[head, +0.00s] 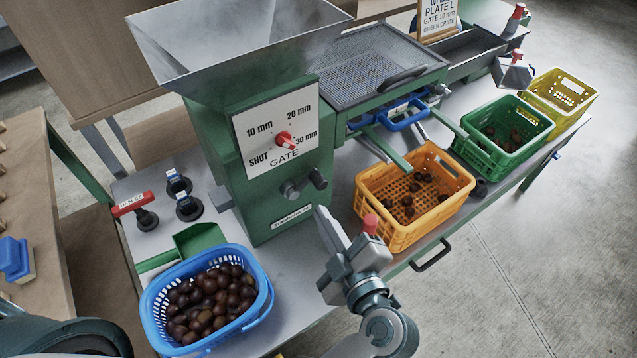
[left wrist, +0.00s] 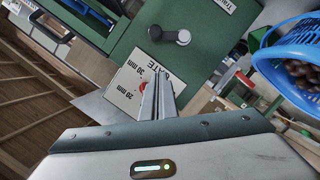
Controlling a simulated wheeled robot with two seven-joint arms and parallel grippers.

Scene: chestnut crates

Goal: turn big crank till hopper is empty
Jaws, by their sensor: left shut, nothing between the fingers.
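The green machine (head: 295,215) carries a grey metal hopper (head: 240,45) on top. Its visible inner walls are bare; its bottom is not clear. A dark crank (head: 304,186) sits on the machine's front below the white gate plate (head: 258,120) with its red knob (head: 284,140). The crank also shows in the left wrist view (left wrist: 170,36). My left gripper (head: 323,213) is shut and empty, in front of and below the crank, apart from it as far as I can tell. Its fingers (left wrist: 159,85) lie together in the wrist view. My right gripper is not in view.
A blue basket (head: 265,288) full of chestnuts stands front left, beside a green scoop (head: 198,240). Orange (head: 400,235), green (head: 480,160) and yellow (head: 580,100) crates line the right; orange and green hold several chestnuts.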

